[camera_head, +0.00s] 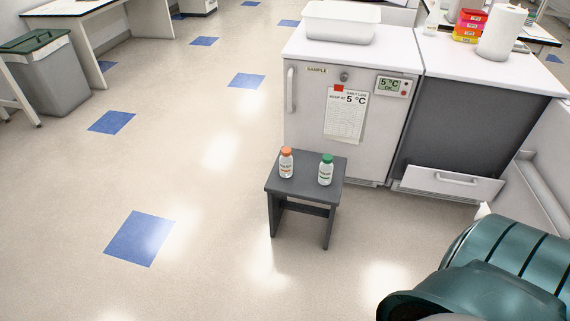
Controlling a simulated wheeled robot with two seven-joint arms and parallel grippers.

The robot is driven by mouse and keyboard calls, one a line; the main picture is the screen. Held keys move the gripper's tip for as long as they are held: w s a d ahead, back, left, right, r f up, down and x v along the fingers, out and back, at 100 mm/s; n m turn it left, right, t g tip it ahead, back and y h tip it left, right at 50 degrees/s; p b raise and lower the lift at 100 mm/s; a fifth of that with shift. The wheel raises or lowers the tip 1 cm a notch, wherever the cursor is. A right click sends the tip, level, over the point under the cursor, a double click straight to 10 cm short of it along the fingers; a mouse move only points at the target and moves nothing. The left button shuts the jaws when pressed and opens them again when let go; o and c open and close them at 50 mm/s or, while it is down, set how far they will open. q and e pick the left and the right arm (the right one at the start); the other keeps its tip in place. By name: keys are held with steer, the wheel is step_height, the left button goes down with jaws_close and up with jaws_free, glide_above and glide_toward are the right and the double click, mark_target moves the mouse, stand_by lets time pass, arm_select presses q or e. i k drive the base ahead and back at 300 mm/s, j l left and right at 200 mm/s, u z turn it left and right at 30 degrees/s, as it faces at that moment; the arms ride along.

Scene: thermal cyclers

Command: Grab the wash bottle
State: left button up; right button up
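A small white bottle (432,18) stands at the back of the right counter, near the top edge of the view. It may be the wash bottle, but it is too small and partly cut off to be sure. Two other white bottles stand upright on a dark grey stool (306,182): an orange-capped bottle (286,163) on the left and a green-capped bottle (325,171) on the right. They stand apart. Neither of my grippers is in view.
A white fridge (310,105) behind the stool carries a white tray (342,22). A drawer (453,184) juts out below. Floor left of the stool is clear.

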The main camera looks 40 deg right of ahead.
mark_target(286, 158)
steer(key=i+l, duration=0.1)
steer(key=l, duration=0.65)
steer(key=i+l, duration=0.15)
steer(key=l, duration=0.6)
steer(key=i+l, duration=0.1)
steer(key=l, duration=0.65)
steer(key=i+l+u, duration=0.1)
steer(key=l, duration=0.65)
steer(key=i+l, duration=0.15)
steer(key=l, duration=0.6)
steer(key=i+l, duration=0.1)
steer(key=l, duration=0.65)
